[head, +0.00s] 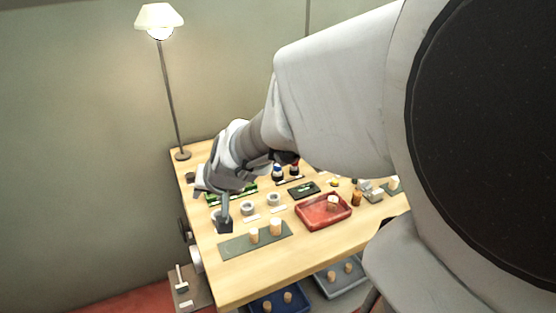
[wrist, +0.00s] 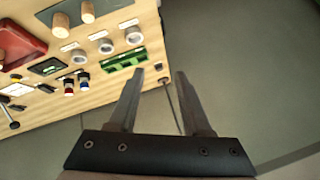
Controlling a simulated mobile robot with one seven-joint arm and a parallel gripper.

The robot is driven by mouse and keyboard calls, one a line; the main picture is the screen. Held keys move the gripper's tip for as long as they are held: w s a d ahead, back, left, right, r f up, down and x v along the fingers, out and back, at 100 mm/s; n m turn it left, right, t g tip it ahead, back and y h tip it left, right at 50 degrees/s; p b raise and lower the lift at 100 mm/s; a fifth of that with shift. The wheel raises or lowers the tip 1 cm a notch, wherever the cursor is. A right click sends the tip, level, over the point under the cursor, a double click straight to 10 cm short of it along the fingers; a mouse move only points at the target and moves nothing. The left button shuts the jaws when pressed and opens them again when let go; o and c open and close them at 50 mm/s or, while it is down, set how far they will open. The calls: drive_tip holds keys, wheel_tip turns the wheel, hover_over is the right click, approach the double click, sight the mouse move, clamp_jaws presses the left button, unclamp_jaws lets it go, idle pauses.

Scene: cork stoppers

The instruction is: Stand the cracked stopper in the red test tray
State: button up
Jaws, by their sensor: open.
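The red test tray (head: 309,224) lies on the wooden table in the head view, with one cork stopper (head: 333,202) in it. Part of the tray also shows at the upper left of the wrist view (wrist: 30,42). Two cork stoppers, a left one (head: 254,236) and a right one (head: 276,226), stand on a dark green mat; both also show in the wrist view, (wrist: 60,25) and (wrist: 88,12). No crack is clear on any stopper. My gripper (wrist: 160,72) is open and empty, above the table's left side, apart from the stoppers.
Several grey rings (head: 247,208), a green rack (wrist: 124,60), a black tray (head: 304,189) and small bottles (head: 278,171) crowd the table behind the mat (head: 232,247). Blue (head: 268,304) and grey bins with corks sit below the front edge. A lamp (head: 170,90) stands at the back left.

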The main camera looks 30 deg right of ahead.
drive_tip(key=s+r+n+g, duration=0.1)
drive_tip(key=s+r+n, duration=0.1)
drive_tip(key=s, duration=0.6)
drive_tip(key=s+a+r+n+g, duration=0.1)
drive_tip(key=s+r+n, duration=0.2)
drive_tip(key=s, duration=0.6)
drive_tip(key=shift+s+r+h, duration=0.3)
drive_tip(key=shift+r+h, duration=0.1)
drive_tip(key=shift+r, duration=0.3)
